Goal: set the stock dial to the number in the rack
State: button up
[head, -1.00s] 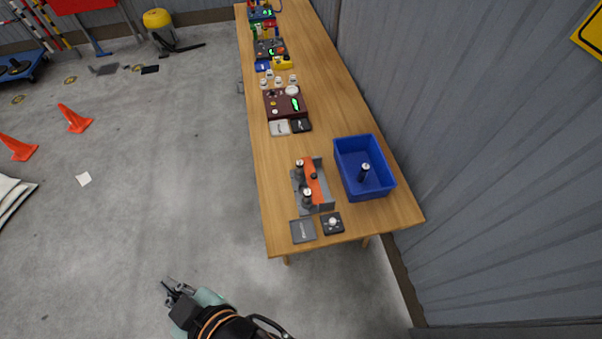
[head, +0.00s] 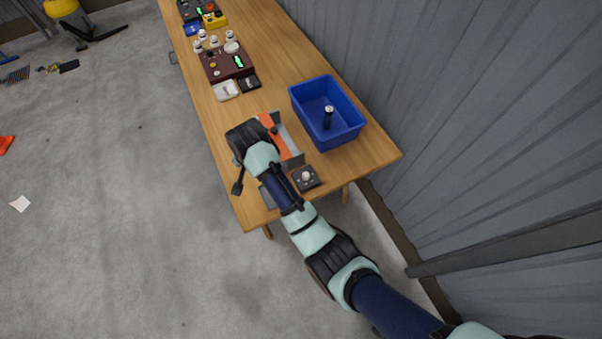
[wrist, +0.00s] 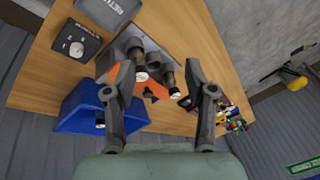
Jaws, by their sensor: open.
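The stock dial, a black box with a white knob (head: 306,178), sits at the near end of the table; it also shows in the wrist view (wrist: 75,45), left of my gripper. The grey rack with an orange panel (head: 290,143) is partly hidden by my arm in the head view. In the wrist view, dark cylinders with pale ends (wrist: 138,54) (wrist: 166,74) stand in the rack. My gripper (wrist: 160,66) is open and empty, its fingers pointing toward the rack, with cylinders seen between them. Whether it touches anything I cannot tell. The knob's setting is too small to read.
A blue bin (head: 350,130) with a dark cylinder (head: 327,117) stands right of the rack. A grey labelled plate (wrist: 108,8) lies beside the dial. Farther up the table are a maroon box (head: 212,67) and small white items. A corrugated wall borders the right side.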

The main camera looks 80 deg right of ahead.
jog(key=s+d+f+m+g+y+b, duration=0.1)
jog(key=s+d+f+m+g+b, duration=0.1)
jog(key=s+d+f+m, duration=0.35)
jog(key=m+g+y+b, duration=0.1)
jog(key=m+y+b, duration=0.1)
jog(key=m, duration=0.1)
send_over(306, 174)
notch_tip(306, 174, down, 6)
jog(key=shift+w+d+f, duration=0.1)
jog(key=shift+d+f, duration=0.05)
jog(key=shift+f, duration=0.1)
notch_tip(306, 174, down, 8)
jog(key=shift+r+b, duration=0.1)
jog(key=shift+b, duration=1)
grip_shut()
